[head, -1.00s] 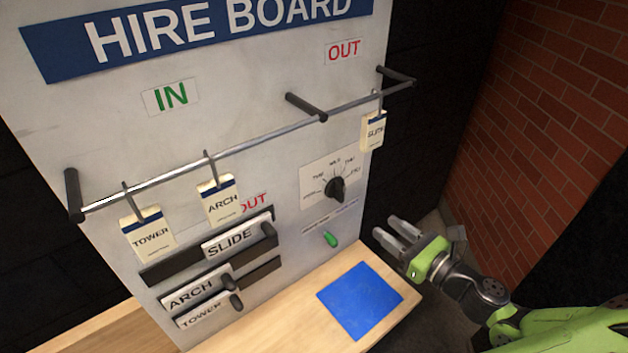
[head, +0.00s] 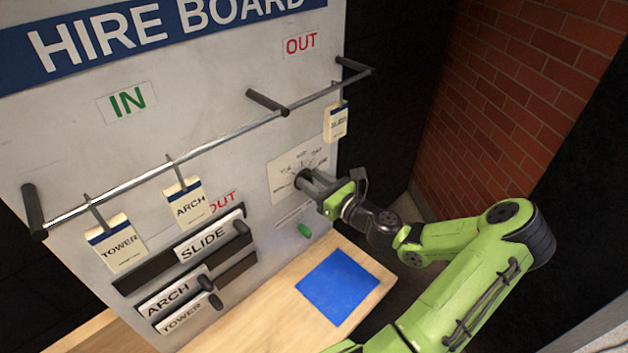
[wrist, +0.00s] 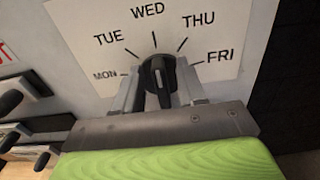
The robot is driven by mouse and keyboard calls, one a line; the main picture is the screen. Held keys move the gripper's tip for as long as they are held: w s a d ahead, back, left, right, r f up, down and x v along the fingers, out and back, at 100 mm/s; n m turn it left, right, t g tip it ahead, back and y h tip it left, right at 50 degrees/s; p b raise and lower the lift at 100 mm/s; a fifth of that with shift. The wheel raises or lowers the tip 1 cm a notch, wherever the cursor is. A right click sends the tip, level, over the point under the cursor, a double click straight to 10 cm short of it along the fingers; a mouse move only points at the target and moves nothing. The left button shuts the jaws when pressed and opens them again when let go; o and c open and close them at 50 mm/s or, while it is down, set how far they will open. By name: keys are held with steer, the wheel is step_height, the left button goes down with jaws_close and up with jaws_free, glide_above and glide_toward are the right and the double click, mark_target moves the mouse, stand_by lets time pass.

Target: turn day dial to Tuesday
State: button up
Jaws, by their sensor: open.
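The day dial is a black knob (wrist: 158,76) on a white panel (wrist: 90,28) marked MON, TUE, WED, THU and FRI. The knob's narrow grip stands nearly upright in the wrist view, and its upper end points roughly toward WED. My gripper (wrist: 159,84) is open, with one finger on each side of the knob. I cannot tell whether either finger touches it. In the head view my gripper (head: 308,180) is at the dial panel (head: 283,172), and its fingers hide most of the knob.
A rail above holds TOWER (head: 117,243), ARCH (head: 184,203) and another tag (head: 336,123) close above the dial. A green knob (head: 305,230) sits below the dial. Labelled sliders are at lower left. A blue mat (head: 338,286) lies on the wooden shelf. A brick wall (head: 520,90) stands right.

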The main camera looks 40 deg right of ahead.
steer(key=shift+s, duration=0.1)
jaws_close()
stand_by(0.3)
steer(key=shift+a+f+n+b, duration=0.15)
steer(key=shift+n+b, duration=0.35)
steer(key=shift+n, duration=0.75)
steer(key=shift+a+r+n+b, duration=0.15)
steer(key=shift+n+b, duration=0.4)
steer(key=shift+n, duration=0.75)
steer(key=shift+a+f+n+b, duration=0.2)
steer(key=shift+n+b, duration=0.3)
steer(key=shift+n, duration=0.75)
steer(key=shift+r, duration=0.1)
jaws_free()
